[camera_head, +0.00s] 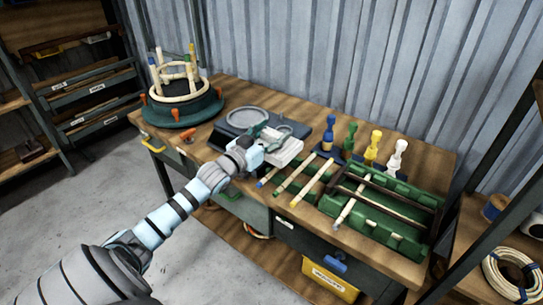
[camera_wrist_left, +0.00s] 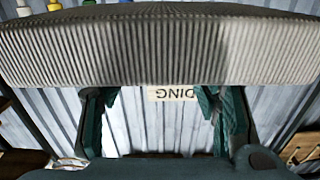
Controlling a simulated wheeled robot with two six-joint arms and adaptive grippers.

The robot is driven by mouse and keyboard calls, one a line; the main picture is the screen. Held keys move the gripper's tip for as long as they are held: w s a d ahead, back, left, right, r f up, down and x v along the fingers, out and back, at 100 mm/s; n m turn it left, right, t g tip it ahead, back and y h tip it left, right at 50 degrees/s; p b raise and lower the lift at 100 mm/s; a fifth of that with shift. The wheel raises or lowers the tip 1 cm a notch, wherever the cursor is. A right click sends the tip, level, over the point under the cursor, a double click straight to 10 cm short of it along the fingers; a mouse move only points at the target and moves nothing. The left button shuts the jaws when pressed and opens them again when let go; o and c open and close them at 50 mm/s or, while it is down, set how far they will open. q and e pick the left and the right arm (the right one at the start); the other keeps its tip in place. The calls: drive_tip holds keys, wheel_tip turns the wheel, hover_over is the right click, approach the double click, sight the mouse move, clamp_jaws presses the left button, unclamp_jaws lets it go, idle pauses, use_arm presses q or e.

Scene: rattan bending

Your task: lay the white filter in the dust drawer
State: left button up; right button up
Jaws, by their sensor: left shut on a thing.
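The white filter (camera_head: 286,152) is a pale block held over the bench at the middle of the head view. In the left wrist view its pleated face (camera_wrist_left: 150,45) spans the top of the picture. My left gripper (camera_head: 262,147) is shut on it; its green fingers (camera_wrist_left: 160,98) reach up to the filter's edge. Grey drawer fronts (camera_head: 243,208) show under the bench, below my left arm. I cannot tell which, if any, is the dust drawer. My right gripper is in neither view.
A dark unit with a round grey plate (camera_head: 247,117) stands behind the gripper. A green round jig (camera_head: 181,109) is at left. A yellow bin (camera_head: 330,282) sits below.

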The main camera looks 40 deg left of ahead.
use_arm(q)
wheel_tip(320, 180, down, 5)
drive_tip(key=b, duration=0.3)
drive_tip(key=shift+s, duration=0.1)
drive_tip(key=shift+r, duration=0.15)
drive_tip(key=o, duration=1.2)
drive_tip(key=shift+c, duration=0.2)
drive_tip(key=shift+r+p, duration=0.15)
drive_tip(key=shift+p, duration=0.35)
drive_tip(key=s+p, duration=1.2)
drive_tip(key=shift+d+p, duration=0.15)
drive_tip(key=shift+p, duration=0.25)
